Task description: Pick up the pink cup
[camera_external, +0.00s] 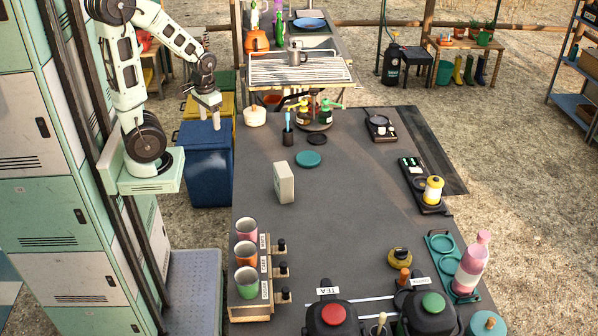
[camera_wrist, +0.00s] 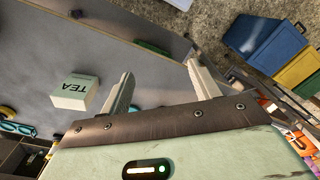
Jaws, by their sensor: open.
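The pink cup (camera_external: 246,229) stands upright at the back of a row of three cups on a wooden stand (camera_external: 248,308) at the table's front left. An orange cup (camera_external: 246,254) and a green cup (camera_external: 247,284) stand in front of it. My gripper (camera_external: 207,116) is raised over the bins beside the table's left edge, well behind and left of the pink cup. In the wrist view its two fingers (camera_wrist: 160,84) are spread apart with nothing between them. I cannot make out the pink cup in the wrist view.
A white tea box (camera_external: 284,183) stands on the table (camera_external: 350,230) between the cups and the pen holder (camera_external: 288,137). Two lidded canisters stand near the front edge. A blue bin (camera_external: 207,165) is left of the table.

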